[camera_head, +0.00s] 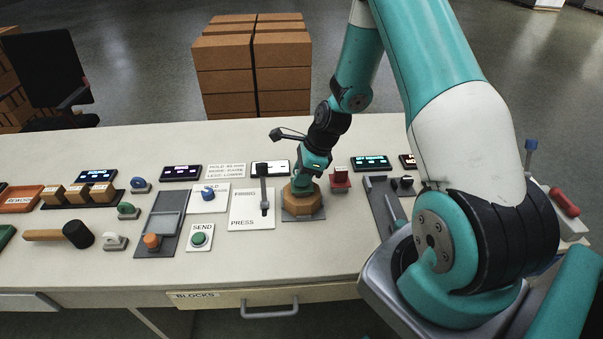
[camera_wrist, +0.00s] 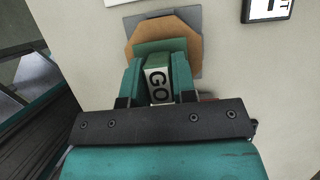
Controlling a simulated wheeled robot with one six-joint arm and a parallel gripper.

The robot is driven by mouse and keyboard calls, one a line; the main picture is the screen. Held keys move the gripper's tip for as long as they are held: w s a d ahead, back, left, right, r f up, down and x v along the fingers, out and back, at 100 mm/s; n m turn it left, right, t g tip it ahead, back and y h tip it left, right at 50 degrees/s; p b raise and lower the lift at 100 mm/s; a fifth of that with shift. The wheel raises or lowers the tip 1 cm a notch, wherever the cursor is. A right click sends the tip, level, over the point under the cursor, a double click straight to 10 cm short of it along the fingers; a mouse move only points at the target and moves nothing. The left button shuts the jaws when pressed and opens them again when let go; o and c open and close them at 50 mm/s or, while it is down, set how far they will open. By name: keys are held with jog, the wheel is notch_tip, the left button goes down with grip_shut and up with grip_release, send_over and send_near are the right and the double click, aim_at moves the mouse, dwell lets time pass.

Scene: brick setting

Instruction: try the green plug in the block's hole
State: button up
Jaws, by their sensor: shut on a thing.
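The tan eight-sided block (camera_head: 303,208) sits on a grey plate (camera_head: 290,216) near the middle of the table; it also shows in the wrist view (camera_wrist: 136,45). My gripper (camera_head: 303,188) points down right over the block. The plug is over the middle of the block. The block's hole is hidden, and I cannot tell whether the plug's lower end is in it.
A "PRESS" panel (camera_head: 244,213) with an upright lever stands close left of the block. A red piece (camera_head: 340,178) and a grey channel (camera_head: 381,205) are close right. A mallet (camera_head: 75,234) lies far left. The table front below the block is clear.

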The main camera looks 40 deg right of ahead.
jog(key=shift+f+b, duration=0.6)
jog(key=shift+f, duration=0.55)
jog(key=shift+s+f, duration=0.1)
jog(key=shift+f, duration=0.05)
dwell(1.0)
notch_tip(320, 180, up, 8)
jog(key=p, duration=0.7)
dwell(0.4)
